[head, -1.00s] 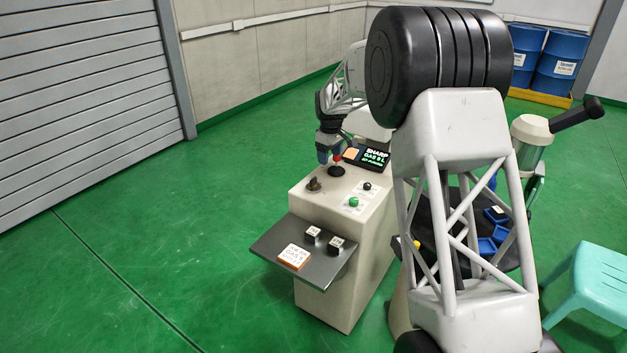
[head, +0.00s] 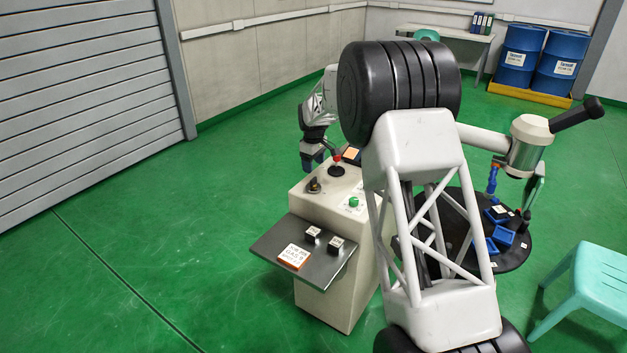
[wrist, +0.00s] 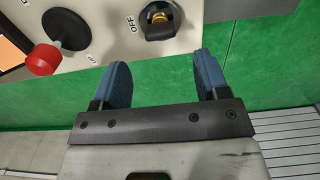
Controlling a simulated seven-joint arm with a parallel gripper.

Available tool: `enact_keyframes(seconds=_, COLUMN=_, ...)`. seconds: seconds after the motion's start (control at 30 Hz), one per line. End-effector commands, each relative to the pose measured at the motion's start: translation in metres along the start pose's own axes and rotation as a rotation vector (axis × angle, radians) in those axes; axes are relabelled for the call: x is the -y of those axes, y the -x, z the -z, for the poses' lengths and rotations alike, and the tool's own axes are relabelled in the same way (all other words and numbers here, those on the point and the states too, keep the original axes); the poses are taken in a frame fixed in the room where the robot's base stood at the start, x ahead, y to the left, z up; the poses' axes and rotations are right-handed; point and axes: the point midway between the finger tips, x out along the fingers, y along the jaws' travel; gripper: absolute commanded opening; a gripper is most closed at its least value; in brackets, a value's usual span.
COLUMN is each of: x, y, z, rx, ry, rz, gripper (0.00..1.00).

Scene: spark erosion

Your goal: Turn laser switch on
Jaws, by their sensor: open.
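A black rotary switch (head: 313,185) with a brass-coloured centre sits near the left edge of the cream console's top. It also shows at the top of the wrist view (wrist: 160,18), with an OFF label (wrist: 131,24) beside it; its other labels are out of frame. My gripper (head: 312,158) is above and behind the switch in the head view, at the console's far left edge. In the wrist view my gripper (wrist: 162,62) has its blue fingers apart and empty. The switch lies beyond the fingertips, roughly in line with the gap, and no finger touches it.
A red-knobbed joystick (wrist: 43,60) stands close beside the switch, left of the fingers in the wrist view. A green button (head: 353,202) is on the console (head: 325,265). A dark shelf (head: 290,250) juts from its front. My arm hides the console's right side.

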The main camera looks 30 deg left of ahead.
Motion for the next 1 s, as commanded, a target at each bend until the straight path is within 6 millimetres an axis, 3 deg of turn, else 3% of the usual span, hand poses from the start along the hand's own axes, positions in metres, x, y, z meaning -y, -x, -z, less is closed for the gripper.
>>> enact_keyframes(seconds=0.6, x=0.0, y=-0.064, z=0.0, rx=0.001, ry=0.0, rz=0.001, gripper=0.68)
enact_keyframes(seconds=1.0, x=0.0, y=-0.072, z=0.0, rx=0.0, ry=0.0, rz=0.0, gripper=0.68)
